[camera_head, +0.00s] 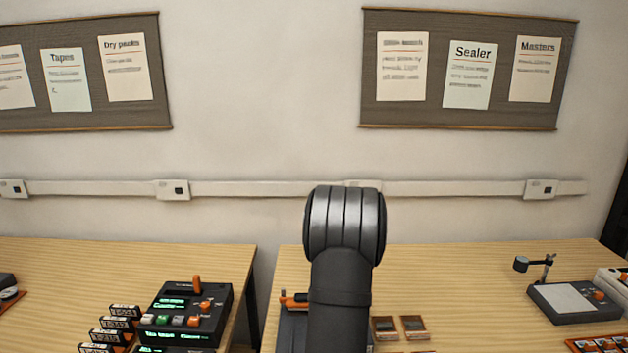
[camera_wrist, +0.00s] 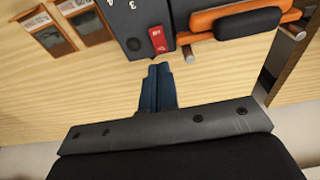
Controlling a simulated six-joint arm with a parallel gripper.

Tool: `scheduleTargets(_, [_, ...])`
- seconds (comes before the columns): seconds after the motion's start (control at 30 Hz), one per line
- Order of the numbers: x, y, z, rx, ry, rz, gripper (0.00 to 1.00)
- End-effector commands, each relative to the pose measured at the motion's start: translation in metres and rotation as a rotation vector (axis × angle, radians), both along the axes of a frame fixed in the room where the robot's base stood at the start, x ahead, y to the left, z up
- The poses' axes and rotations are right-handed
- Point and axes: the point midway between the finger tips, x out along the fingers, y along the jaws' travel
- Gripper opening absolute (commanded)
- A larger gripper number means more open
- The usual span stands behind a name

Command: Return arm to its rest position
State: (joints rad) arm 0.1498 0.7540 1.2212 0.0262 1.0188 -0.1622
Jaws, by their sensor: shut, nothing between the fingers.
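My gripper (camera_wrist: 158,84) shows in the wrist view as two dark blue fingers lying together, with nothing between them. It is over the wooden table, close to a dark grey device with a red label (camera_wrist: 158,39) and an orange and black handle (camera_wrist: 236,24). In the head view my dark arm stands upright in the middle and hides part of this device (camera_head: 292,330). My gripper does not show in the head view.
Two small brown-framed pieces (camera_head: 414,327) lie right of my arm. A black control box (camera_head: 186,312) and several labelled cases (camera_head: 112,335) are on the left table (camera_head: 60,270). A grey stand with a small arm (camera_head: 574,302) is at the right. A gap separates the tables.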

Motion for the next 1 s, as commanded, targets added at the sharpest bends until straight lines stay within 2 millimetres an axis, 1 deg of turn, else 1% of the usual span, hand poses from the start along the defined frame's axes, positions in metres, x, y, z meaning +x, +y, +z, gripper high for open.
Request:
scheduleTargets(0.13, [0.000, 0.000, -0.001, 0.000, 0.000, 0.000, 0.00])
scheduleTargets(0.23, [0.000, 0.000, -0.007, 0.000, 0.001, 0.000, 0.00])
scheduleTargets(0.5, [0.000, 0.000, -0.046, 0.000, 0.002, 0.000, 0.00])
scheduleTargets(0.6, [0.000, 0.000, -0.058, 0.000, 0.001, 0.000, 0.00])
scheduleTargets(0.7, [0.000, 0.000, -0.066, 0.000, 0.000, 0.000, 0.00])
scheduleTargets(0.83, [0.000, 0.000, -0.071, 0.000, 0.000, 0.000, 0.00])
scheduleTargets(1.0, [0.000, 0.000, -0.070, 0.000, -0.001, 0.000, 0.00])
